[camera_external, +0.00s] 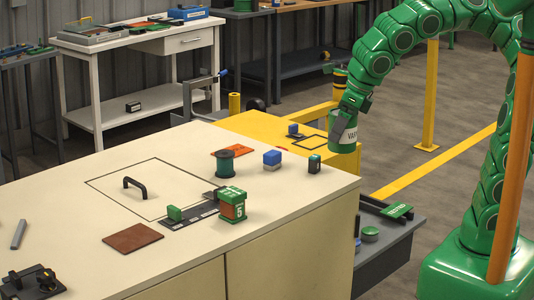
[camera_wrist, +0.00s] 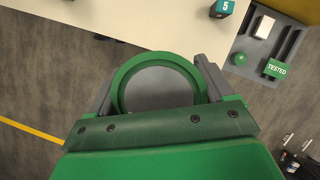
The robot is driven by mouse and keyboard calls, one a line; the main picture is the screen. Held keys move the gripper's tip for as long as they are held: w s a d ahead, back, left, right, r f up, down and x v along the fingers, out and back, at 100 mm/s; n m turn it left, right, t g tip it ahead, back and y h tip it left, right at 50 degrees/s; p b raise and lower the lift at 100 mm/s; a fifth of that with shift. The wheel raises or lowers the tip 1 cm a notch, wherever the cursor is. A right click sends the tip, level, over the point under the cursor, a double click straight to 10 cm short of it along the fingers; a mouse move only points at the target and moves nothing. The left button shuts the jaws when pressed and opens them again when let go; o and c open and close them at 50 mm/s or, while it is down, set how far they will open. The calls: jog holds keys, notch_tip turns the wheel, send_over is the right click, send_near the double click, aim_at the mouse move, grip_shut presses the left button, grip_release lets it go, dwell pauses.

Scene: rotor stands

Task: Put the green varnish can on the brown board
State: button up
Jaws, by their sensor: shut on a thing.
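The green varnish can (camera_external: 342,132), with a white label reading "VAR", hangs upright from my gripper (camera_external: 347,106) beyond the far right corner of the cream bench, above its top. In the wrist view the can (camera_wrist: 158,88) shows as a green ring with a grey top, between the two grey fingers of my gripper (camera_wrist: 157,92). My gripper is shut on it. The brown board (camera_external: 132,238) lies flat and bare near the front left of the bench top, well to the left of the can.
A black handle (camera_external: 134,186) rises from a marked panel. A grey side shelf (camera_external: 385,245) bears a "TESTED" sign (camera_wrist: 277,69).

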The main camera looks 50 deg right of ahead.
jog(key=shift+s+d+r, duration=0.15)
jog(key=shift+s, duration=0.15)
jog(key=w+a+r+m+h, duration=0.25)
jog(key=w+m, duration=0.25)
jog(key=w, duration=0.8)
jog(key=w+a+r, duration=0.2)
jog(key=w+a, duration=0.1)
jog(key=a, duration=0.4)
jog(key=s+a+f+n+y, duration=0.1)
jog(key=s+a+f, duration=0.15)
jog(key=a, duration=1.35)
jog(key=s+a+f+n, duration=0.1)
jog(key=s+a, duration=0.3)
jog(key=a, duration=1.1)
jog(key=shift+w+a+f, duration=1.5)
jog(key=shift+a+f, duration=0.1)
jog(key=shift+a, duration=0.15)
jog(key=shift+w+a+f, duration=1.55)
jog(key=shift+a, duration=0.2)
jog(key=shift+w+a+f, duration=1.5)
jog(key=shift+a+f, duration=0.1)
jog(key=shift+a, duration=0.15)
